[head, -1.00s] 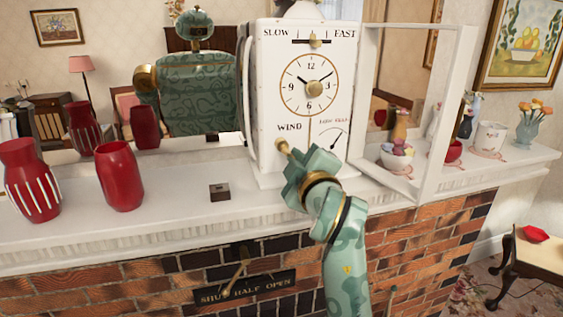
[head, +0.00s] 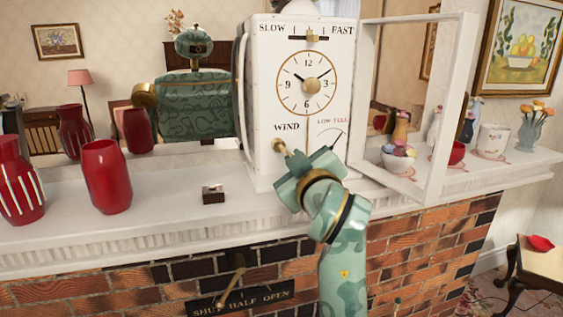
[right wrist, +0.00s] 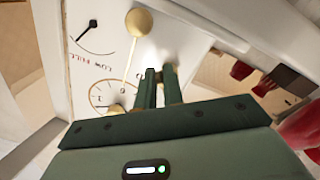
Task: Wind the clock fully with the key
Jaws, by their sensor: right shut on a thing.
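The white clock (head: 262,100) stands on the mantel, with a round dial, the word WIND at lower left and a LOW-FULL gauge (head: 333,138) at lower right. A brass piece that looks like the key (head: 279,146) shows just below WIND. My right gripper (head: 290,160) is at the clock's lower front, shut on the key; the fingers hide most of the grip. In the right wrist view, the two closed fingers (right wrist: 160,80) reach to the clock front, beside the brass pendulum bob (right wrist: 138,22). My left gripper is not in view.
Two red vases (head: 106,178) (head: 18,184) and a small dark block (head: 213,193) stand on the mantel (head: 160,210) left of the clock. A white open frame (head: 437,110), a bowl (head: 397,160) and cups are at right. A mirror behind reflects me. A damper lever (head: 235,278) is below.

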